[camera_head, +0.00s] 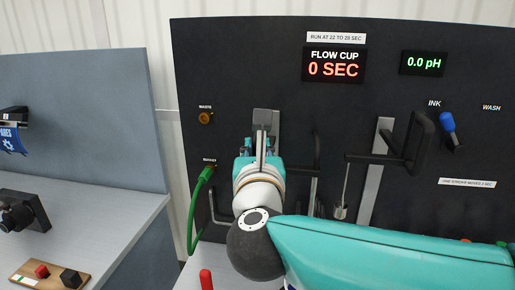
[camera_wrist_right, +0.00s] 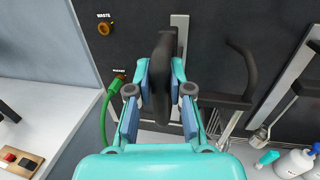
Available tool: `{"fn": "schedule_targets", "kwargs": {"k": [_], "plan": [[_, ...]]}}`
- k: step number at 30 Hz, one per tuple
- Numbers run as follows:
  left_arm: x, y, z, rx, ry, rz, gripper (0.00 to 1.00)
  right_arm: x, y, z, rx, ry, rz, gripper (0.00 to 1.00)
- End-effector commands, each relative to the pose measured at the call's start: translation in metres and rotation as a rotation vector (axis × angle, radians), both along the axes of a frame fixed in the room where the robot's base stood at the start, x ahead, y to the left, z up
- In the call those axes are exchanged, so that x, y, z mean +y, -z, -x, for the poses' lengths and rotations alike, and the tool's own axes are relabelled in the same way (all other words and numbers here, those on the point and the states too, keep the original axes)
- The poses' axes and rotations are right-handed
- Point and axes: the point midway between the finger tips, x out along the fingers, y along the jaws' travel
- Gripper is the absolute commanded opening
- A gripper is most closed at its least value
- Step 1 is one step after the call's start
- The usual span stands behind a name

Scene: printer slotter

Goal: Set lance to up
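A black handle (camera_wrist_right: 163,62) stands upright on a grey vertical rail (camera_wrist_right: 181,24) on the dark panel; I take it as the lance handle, though no label on it is readable. It also shows in the head view (camera_head: 263,118). My right gripper (camera_head: 261,150) is at this handle, with one finger on each side. In the right wrist view my right gripper (camera_wrist_right: 161,78) has its blue pads close against the handle's sides and looks shut on it. My left gripper is not in view.
Right of the gripper, another black handle (camera_head: 420,140) stands on a slanted grey rail (camera_head: 376,172). A blue-handled lever (camera_head: 447,122) is beyond it. A green hose (camera_head: 193,215) hangs at left. The flow cup display (camera_head: 334,67) reads 0 SEC. White bottles (camera_wrist_right: 294,164) stand low at right.

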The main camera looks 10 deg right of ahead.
Motion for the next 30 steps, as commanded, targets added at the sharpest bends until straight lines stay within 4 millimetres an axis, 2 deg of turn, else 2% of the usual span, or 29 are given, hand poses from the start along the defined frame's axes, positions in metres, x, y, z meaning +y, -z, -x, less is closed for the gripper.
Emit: {"fn": "schedule_targets", "kwargs": {"k": [1, 3, 12, 21, 30], "plan": [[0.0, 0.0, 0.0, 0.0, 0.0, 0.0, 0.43, 0.0, 0.0, 0.0, 0.0, 0.0, 0.0, 0.07], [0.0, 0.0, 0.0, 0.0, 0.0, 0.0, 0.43, 0.0, 0.0, 0.0, 0.0, 0.0, 0.0, 0.0], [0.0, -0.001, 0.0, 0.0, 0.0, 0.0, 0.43, 0.0, -0.001, 0.0, 0.0, 0.0, 0.0, 0.0], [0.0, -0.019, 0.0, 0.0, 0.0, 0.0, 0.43, 0.0, -0.044, 0.0, -0.003, -0.001, -0.001, 0.0], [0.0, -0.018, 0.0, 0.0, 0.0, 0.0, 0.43, 0.0, -0.047, 0.001, -0.009, -0.001, 0.001, 0.0]]}}
